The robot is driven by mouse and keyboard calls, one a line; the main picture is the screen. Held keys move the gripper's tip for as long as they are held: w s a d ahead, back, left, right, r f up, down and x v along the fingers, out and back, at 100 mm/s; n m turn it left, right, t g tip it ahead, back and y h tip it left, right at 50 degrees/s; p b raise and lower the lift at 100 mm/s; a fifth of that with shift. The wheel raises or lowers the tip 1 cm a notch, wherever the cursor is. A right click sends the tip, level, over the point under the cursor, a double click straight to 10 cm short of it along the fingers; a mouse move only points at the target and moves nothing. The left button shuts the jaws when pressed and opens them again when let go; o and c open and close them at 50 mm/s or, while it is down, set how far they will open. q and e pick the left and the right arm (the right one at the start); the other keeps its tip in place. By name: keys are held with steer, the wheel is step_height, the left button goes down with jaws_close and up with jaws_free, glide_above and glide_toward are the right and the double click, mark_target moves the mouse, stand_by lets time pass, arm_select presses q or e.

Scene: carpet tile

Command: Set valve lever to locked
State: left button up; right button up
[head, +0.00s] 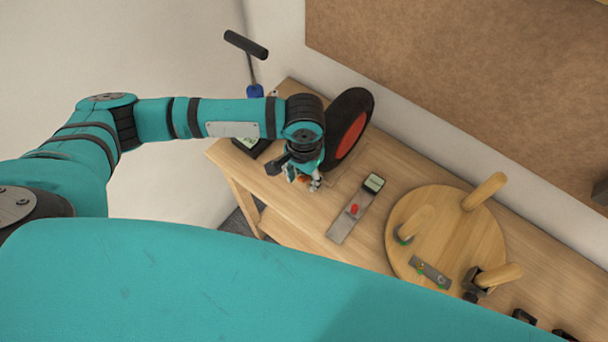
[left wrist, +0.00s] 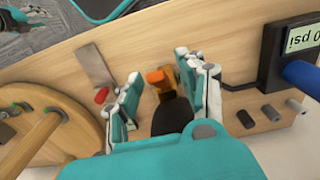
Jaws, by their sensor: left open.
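The valve lever appears to be the small orange piece (left wrist: 158,76) in the left wrist view, on a yellow-brown body that stands over the wooden bench. My left gripper (left wrist: 162,82) is open, with one finger on each side of the orange piece. I cannot tell whether either finger touches it. A dark rounded part (left wrist: 173,115) lies in front and hides what is below the lever. In the head view my left gripper (head: 305,182) points down over the bench, near the wheel. There the lever is mostly hidden by the gripper.
A black and red wheel (head: 349,135) stands close behind my left gripper. A pump with a black T-handle (head: 246,45) and a gauge (left wrist: 297,42) is at the left. A grey strip with a red knob (head: 345,222) and an upturned wooden stool (head: 455,235) lie right.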

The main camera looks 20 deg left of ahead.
arm_select(q)
steer(key=shift+f, duration=0.55)
jaws_close()
